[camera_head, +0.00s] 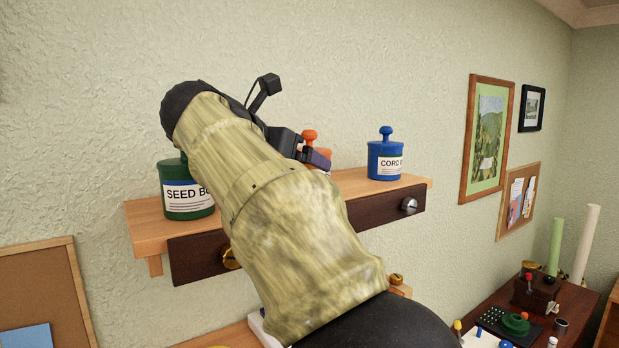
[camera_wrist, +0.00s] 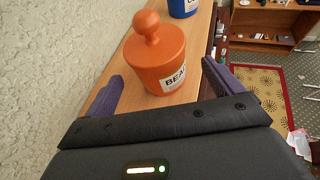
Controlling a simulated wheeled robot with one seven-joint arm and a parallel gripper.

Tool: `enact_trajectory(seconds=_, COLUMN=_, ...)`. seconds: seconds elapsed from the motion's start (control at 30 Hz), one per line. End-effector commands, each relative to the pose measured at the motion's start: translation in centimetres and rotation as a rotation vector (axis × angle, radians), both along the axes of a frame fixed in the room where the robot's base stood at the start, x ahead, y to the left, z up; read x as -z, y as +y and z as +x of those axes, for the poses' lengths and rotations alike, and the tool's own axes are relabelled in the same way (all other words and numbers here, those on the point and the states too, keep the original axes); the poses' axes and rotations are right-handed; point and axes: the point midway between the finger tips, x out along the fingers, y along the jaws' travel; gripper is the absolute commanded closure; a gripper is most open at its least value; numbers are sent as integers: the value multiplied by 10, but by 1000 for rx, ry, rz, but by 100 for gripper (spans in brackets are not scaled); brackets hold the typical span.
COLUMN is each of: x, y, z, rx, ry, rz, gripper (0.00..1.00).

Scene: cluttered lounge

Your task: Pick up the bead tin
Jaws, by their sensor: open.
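The bead tin is an orange lidded canister (camera_wrist: 155,62) with a round knob and a white label reading "BEA". It stands upright on the wooden shelf (camera_head: 350,188). In the head view only its knob (camera_head: 310,136) and a bit of its body show; my arm hides the rest. My gripper (camera_wrist: 163,72) is open, with one purple finger on each side of the tin in the wrist view. The tin appears between or just beyond the fingertips; I cannot tell whether either finger touches it. In the head view my gripper (camera_head: 316,158) is in front of the tin.
A green "SEED" tin (camera_head: 188,198) stands at the shelf's left end and a blue "CORD" tin (camera_head: 385,160) at its right. The blue one also shows beyond the bead tin (camera_wrist: 183,7). The textured wall runs close behind the shelf. A cluttered desk (camera_head: 480,318) is at lower right.

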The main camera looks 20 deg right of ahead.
Motion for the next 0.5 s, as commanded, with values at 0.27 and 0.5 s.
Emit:
enact_trajectory(seconds=0.27, x=5, y=-9, z=6, rx=0, ry=0, rz=0, gripper=8)
enact_trajectory(seconds=0.5, x=4, y=-12, z=9, rx=1, ry=1, rz=-1, gripper=8)
